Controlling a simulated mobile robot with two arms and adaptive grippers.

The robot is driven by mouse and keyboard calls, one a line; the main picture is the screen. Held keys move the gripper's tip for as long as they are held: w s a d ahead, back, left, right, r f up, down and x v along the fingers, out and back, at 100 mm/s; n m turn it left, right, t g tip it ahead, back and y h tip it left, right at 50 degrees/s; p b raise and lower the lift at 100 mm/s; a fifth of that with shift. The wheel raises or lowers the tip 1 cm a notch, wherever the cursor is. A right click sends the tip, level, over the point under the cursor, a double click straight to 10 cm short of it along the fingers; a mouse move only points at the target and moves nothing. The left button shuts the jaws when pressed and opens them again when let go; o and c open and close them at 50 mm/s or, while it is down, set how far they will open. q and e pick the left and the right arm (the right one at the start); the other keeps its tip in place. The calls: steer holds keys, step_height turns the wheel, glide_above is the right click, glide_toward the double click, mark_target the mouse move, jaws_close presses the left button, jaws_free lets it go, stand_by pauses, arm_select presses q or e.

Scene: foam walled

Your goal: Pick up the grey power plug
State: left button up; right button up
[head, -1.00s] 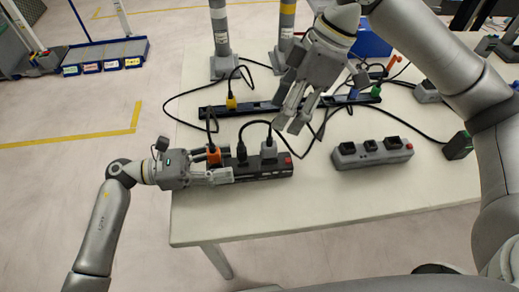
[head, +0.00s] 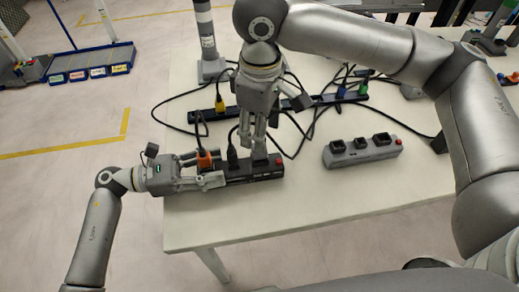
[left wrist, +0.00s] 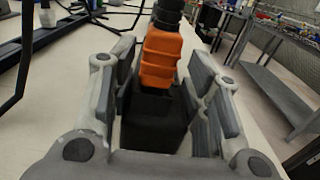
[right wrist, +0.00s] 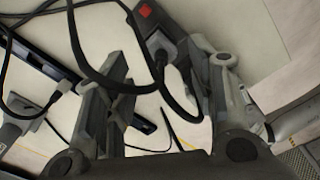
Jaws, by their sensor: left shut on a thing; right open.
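The grey power plug (head: 259,160) sits in the black power strip (head: 258,174), close to the strip's red switch (head: 280,161). In the head view my right gripper (head: 258,147) partly covers it. My right gripper points down and is open, its fingers just above or around the plug; contact cannot be told. In the right wrist view the plug (right wrist: 164,48) with its black cable shows between the spread fingers. My left gripper (head: 214,177) is shut on the strip's left end, beside the orange plug (left wrist: 160,58).
A black plug (head: 232,156) stands between the orange and grey plugs. A long black strip (head: 205,115) and loose cables lie behind. A grey post (head: 207,45) stands at the back.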

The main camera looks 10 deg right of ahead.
step_height(320, 180, down, 6)
steer(key=shift+r, duration=0.15)
steer(key=shift+c, duration=0.2)
steer(key=c, duration=0.9)
step_height(320, 180, up, 10)
steer(key=shift+r, duration=0.1)
arm_select(q)
steer(key=o, duration=1.2)
